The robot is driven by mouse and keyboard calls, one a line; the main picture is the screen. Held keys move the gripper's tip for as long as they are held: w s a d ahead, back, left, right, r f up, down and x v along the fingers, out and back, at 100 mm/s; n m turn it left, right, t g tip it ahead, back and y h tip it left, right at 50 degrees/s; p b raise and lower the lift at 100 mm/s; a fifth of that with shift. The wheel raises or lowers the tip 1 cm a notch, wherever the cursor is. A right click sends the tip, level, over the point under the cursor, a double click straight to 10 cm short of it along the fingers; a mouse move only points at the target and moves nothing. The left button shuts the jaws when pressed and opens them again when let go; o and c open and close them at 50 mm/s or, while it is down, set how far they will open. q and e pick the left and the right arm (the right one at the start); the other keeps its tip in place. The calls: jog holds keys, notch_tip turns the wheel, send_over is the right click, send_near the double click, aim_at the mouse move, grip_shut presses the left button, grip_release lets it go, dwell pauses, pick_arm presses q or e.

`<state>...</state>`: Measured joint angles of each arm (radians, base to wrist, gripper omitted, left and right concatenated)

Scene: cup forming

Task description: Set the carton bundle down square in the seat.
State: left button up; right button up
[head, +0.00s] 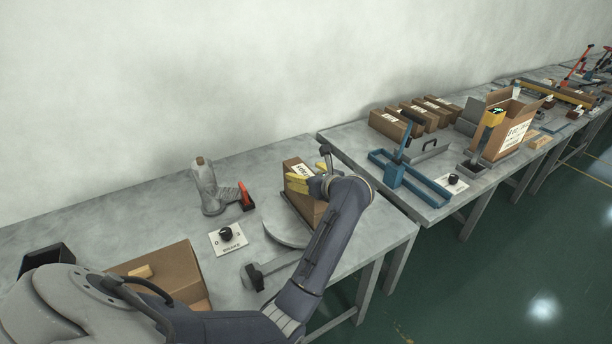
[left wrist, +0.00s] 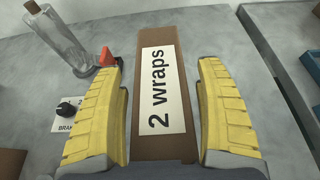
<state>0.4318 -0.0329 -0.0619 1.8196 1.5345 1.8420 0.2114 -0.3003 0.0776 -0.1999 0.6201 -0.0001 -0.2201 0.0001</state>
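The carton bundle (head: 309,207) is a narrow brown carton with a white label, on or just over a round grey plate (head: 275,224) on the near bench. I cannot tell whether it touches the plate, and no distinct seat is clear. In the left wrist view the carton (left wrist: 158,145) shows its "2 wraps" label. My left gripper (left wrist: 160,75) has yellow fingers, one on each side of the carton, with visible gaps at the tips. In the head view this gripper (head: 305,182) is at the carton's upper part. My right gripper is not in view.
A brown box (head: 170,270) lies at front left. A blue frame (head: 394,176) and more cartons (head: 388,124) are on the bench to the right.

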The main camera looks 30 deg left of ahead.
pick_arm(q)
jog(key=shift+o, duration=0.4)
jog(key=shift+f, duration=0.15)
jog(key=shift+d, duration=0.15)
jog(key=shift+v, duration=3.65)
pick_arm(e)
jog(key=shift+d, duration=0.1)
